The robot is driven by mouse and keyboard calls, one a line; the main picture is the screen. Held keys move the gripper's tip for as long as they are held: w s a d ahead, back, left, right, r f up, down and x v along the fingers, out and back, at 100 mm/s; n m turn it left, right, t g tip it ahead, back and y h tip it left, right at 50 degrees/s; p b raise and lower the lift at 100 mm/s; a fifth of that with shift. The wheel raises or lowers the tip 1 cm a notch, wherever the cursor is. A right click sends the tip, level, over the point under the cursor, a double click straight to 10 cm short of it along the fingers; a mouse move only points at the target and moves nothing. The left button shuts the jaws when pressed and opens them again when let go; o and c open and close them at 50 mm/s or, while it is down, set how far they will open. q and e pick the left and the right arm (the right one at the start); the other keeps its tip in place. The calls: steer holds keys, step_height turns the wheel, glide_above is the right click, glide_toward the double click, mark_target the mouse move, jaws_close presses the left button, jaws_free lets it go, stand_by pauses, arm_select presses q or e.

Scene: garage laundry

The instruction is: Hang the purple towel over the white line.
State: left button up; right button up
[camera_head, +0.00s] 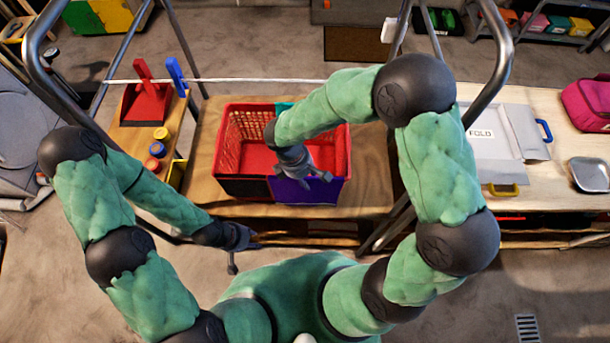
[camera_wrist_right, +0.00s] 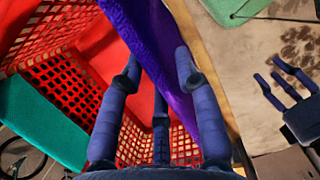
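The purple towel (camera_head: 304,190) hangs over the front rim of the red basket (camera_head: 232,130), at its right part. It also shows in the right wrist view (camera_wrist_right: 150,45) as a strip draped over the rim. My right gripper (camera_head: 322,176) is at that rim, fingers pointing down. In the right wrist view its fingers (camera_wrist_right: 155,85) are spread on either side of the towel, with no clear grip on it. My left gripper (camera_head: 238,262) is empty and open, in front of the wooden table. The white line (camera_head: 255,80) stretches level behind the basket, partly hidden by my right arm.
A teal cloth (camera_head: 284,107) hangs on the basket's back rim and a black one (camera_head: 243,187) on its front left. Metal frame posts (camera_head: 185,45) flank the line. A red dustpan (camera_head: 146,103) and small jars stand left; a grey folding board (camera_head: 497,140) lies right.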

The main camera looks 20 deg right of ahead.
jaws_close()
steer(key=shift+r, duration=0.1)
steer(key=shift+r+p, duration=3.5)
steer(key=shift+r, duration=0.9)
steer(key=shift+f, duration=0.1)
